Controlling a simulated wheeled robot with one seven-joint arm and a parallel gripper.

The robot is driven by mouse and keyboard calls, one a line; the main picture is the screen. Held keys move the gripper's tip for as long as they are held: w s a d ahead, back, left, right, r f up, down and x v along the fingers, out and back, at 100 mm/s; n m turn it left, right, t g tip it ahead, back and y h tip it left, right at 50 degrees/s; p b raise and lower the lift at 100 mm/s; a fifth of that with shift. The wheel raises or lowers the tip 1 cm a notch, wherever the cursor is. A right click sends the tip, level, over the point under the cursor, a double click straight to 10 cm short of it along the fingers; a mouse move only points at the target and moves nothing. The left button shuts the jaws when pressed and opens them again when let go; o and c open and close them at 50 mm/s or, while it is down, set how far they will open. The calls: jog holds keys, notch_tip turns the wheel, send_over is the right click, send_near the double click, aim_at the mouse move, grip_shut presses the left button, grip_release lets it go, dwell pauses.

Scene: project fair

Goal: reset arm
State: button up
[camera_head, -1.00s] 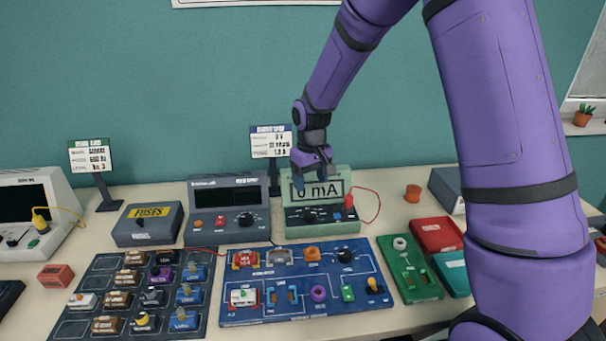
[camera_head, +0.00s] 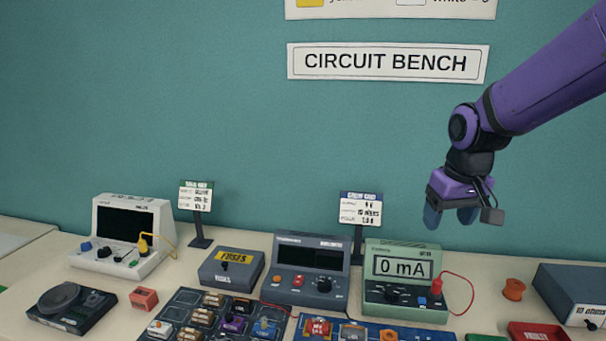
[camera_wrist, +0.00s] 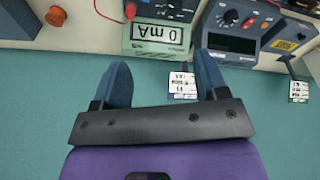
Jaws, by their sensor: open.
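My gripper (camera_head: 452,218) hangs from the purple arm at the right of the head view, in the air in front of the teal wall. It is above and to the right of the green meter (camera_head: 403,268), which reads 0 mA. In the wrist view, the two blue fingers of my gripper (camera_wrist: 162,85) are spread apart with nothing between them. The green meter also shows upside down in the wrist view (camera_wrist: 160,50), beyond the fingers and apart from them.
The bench holds a grey meter (camera_head: 310,262), a fuses box (camera_head: 231,266), a white instrument (camera_head: 125,262), a blue board (camera_head: 335,330) and a grey box (camera_head: 570,285). Sign stands (camera_head: 361,208) rise at the back. The air around my gripper is clear.

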jog(key=s+d+r+t, duration=0.1)
jog(key=s+r, duration=0.2)
jog(key=s, duration=0.7)
jog(key=s+d+r+m+t, duration=0.1)
jog(key=s+r, duration=0.3)
jog(key=s, duration=0.6)
jog(key=shift+s+d+r+m+t, duration=0.25)
jog(key=shift+s+d+m+t, duration=0.1)
jog(key=shift+d+t, duration=0.2)
